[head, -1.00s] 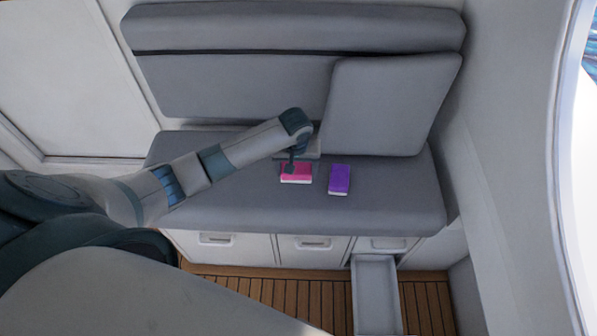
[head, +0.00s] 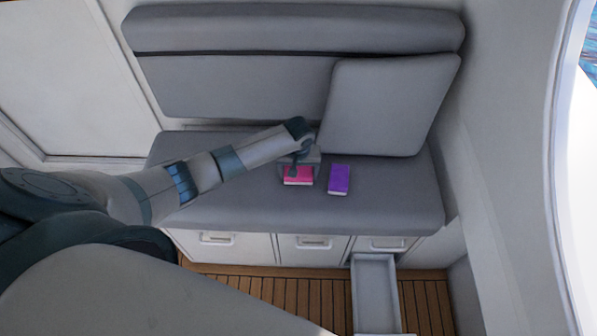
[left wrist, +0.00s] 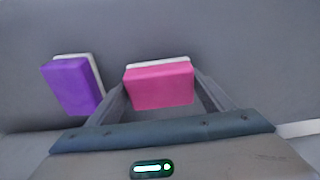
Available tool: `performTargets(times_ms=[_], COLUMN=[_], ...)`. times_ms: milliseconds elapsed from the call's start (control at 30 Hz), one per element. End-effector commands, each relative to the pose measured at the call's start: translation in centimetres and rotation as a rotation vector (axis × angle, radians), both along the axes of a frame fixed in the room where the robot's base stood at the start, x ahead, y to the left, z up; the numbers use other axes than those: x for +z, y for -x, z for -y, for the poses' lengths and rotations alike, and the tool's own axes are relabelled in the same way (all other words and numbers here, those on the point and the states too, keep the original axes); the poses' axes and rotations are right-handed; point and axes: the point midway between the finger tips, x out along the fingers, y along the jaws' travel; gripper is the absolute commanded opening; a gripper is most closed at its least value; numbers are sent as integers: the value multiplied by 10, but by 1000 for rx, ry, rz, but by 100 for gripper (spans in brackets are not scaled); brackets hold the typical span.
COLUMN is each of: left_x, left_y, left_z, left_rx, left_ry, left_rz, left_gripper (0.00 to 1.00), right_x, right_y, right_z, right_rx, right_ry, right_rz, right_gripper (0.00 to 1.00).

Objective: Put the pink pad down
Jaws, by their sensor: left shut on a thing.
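The pink pad (head: 298,176) is at the grey bench seat (head: 235,205), in the middle of the head view. My left gripper (head: 299,172) is shut on it. In the left wrist view the pink pad (left wrist: 160,84) sits between the two fingers of my left gripper (left wrist: 162,92), with its white edge facing away. I cannot tell whether the pad touches the cushion or is just above it. My right gripper is not in view.
A purple pad (head: 339,179) lies on the seat just right of the pink one. A loose grey cushion (head: 385,105) leans on the backrest behind. Below, an empty-looking drawer (head: 375,290) stands open. The seat's left part is clear.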

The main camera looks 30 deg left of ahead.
Motion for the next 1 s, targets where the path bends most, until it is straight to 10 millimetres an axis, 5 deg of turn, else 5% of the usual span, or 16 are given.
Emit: performTargets(times_ms=[767, 800, 833, 1000], left_x=[-17, -17, -17, -19], left_y=[1, 1, 1, 3], left_z=[1, 1, 1, -1], left_rx=[0, 0, 0, 1], left_ry=[2, 2, 3, -1], left_rz=[0, 0, -1, -6], left_gripper=[50, 84, 91, 93], right_x=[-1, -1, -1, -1], right_y=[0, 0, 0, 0], right_z=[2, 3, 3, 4], right_rx=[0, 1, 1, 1], right_ry=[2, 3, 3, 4], right_rz=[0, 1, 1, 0], right_gripper=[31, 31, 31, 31])
